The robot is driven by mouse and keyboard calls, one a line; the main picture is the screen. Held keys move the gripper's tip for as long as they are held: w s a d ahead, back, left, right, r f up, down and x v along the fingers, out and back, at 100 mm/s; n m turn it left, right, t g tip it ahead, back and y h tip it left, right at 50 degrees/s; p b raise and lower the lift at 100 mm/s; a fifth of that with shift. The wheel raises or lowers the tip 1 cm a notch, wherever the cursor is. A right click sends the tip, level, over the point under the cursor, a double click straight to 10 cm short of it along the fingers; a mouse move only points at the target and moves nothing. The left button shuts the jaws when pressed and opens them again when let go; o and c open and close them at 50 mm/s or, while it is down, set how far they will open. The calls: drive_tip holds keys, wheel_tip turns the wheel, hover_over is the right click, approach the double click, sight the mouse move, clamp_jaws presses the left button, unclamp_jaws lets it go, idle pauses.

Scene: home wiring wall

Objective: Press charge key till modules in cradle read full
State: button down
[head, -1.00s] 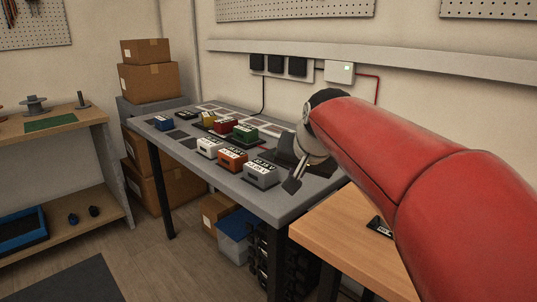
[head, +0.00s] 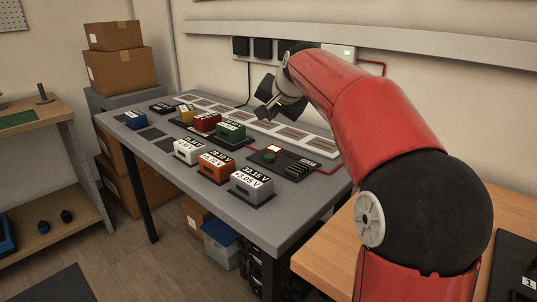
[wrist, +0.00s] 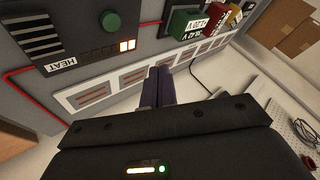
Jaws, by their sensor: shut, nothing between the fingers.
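Several coloured battery modules stand on the grey bench (head: 190,197). The red module (head: 207,122), green module (head: 231,131) and yellow module (head: 187,116) sit close together. White (head: 187,151), orange (head: 216,166) and grey (head: 251,185) modules with voltage labels stand in front. A dark panel (head: 296,164) with a round key lies right of them. In the wrist view the key (wrist: 110,21) is green, above a lit bar row, with HEAT printed nearby. I cannot tell whether it is the charge key. My gripper (head: 262,113) is shut and empty above the bench's rear, apart from the key.
A row of framed pads (head: 262,126) runs along the bench's rear. Black wall boxes (head: 263,48) and a light box with a green lamp (head: 340,53) are on the wall behind. A wooden table (head: 320,255) is at the right. A blue module (head: 135,119) stands far left.

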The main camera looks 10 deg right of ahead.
sight(271, 158)
wheel_tip(271, 158, down, 9)
drive_tip(key=b, duration=0.7)
drive_tip(key=shift+b, duration=0.3)
idle(1.7)
drive_tip(key=shift+f, duration=0.35)
drive_tip(key=shift+f+b, duration=0.5)
drive_tip(key=shift+b, duration=0.1)
idle(0.4)
drive_tip(key=shift+r, duration=0.1)
drive_tip(key=shift+r+p, duration=0.8)
drive_tip(key=shift+p, duration=0.05)
